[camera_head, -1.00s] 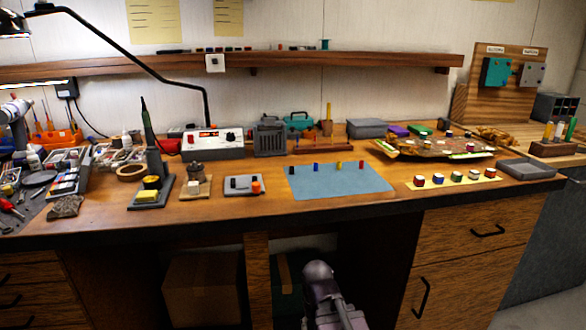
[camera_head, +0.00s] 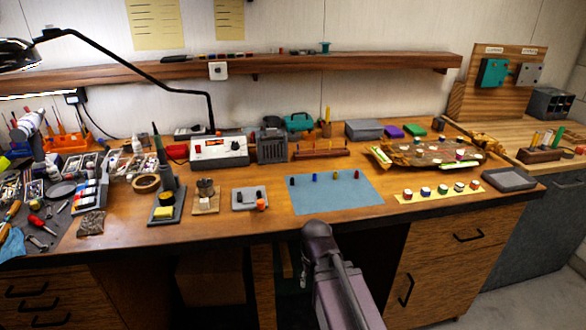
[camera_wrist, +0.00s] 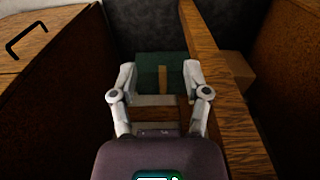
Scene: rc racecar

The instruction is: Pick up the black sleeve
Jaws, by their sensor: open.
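A small dark upright cylinder, seemingly the black sleeve (camera_head: 292,181), stands at the left end of a row on the blue mat (camera_head: 335,200). Blue (camera_head: 314,176), yellow (camera_head: 336,175) and red (camera_head: 356,174) pieces stand to its right. My gripper (camera_wrist: 161,72) shows in the wrist view with its two fingers spread and nothing between them. It faces the space under the bench, away from the mat. In the head view my arm rises in front of the bench edge; the fingers cannot be made out there. The sleeve is not in the wrist view.
A grey tray (camera_head: 250,205) with dark and orange pieces sits left of the mat. A yellow strip (camera_head: 440,197) with several coloured pieces lies to the right. The wrist view shows a green box (camera_wrist: 161,66) and a wooden post (camera_wrist: 215,70) below the bench.

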